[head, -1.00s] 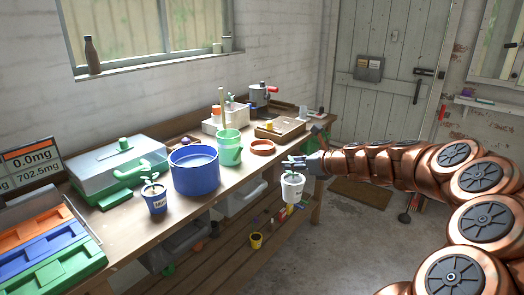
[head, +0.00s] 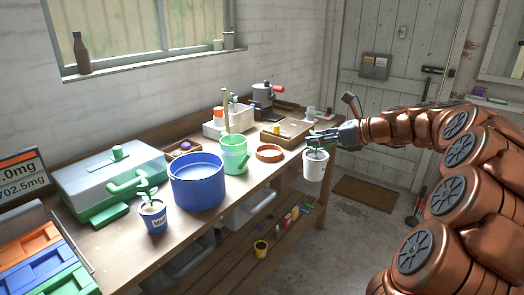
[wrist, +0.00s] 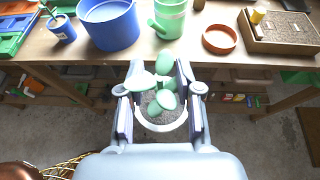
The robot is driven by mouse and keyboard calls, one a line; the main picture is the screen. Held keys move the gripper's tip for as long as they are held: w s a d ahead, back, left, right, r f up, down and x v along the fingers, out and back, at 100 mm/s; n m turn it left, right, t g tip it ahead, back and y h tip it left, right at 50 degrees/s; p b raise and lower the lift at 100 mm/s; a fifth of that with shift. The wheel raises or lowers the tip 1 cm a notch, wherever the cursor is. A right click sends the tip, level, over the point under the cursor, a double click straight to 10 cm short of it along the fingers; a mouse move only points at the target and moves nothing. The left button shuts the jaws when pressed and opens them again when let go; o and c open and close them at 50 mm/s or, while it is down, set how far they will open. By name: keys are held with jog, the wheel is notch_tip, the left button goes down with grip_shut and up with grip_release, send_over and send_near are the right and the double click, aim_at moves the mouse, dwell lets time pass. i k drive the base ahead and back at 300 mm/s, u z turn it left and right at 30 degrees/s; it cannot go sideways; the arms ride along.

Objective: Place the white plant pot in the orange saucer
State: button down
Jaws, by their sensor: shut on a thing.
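The white plant pot (head: 314,170) holds a green seedling and grey soil. My gripper (head: 322,142) is shut on it and holds it upright in the air, in front of the bench's front edge. In the wrist view the pot's rim (wrist: 140,124) shows between the two fingers of my gripper (wrist: 160,98), with the leaves covering part of the soil. The orange saucer (head: 269,153) lies on the bench top, left of my gripper in the head view. It looks empty in the wrist view (wrist: 220,38), beyond the pot and to the right.
A green watering can (head: 234,154) stands just left of the saucer, then a blue bucket (head: 197,181) and a blue pot with a seedling (head: 154,217). A wooden tray (head: 287,134) lies right of the saucer. A lower shelf (head: 240,262) is below.

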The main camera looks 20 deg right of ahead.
aim_at(270, 154)
jog(key=i, duration=1.15)
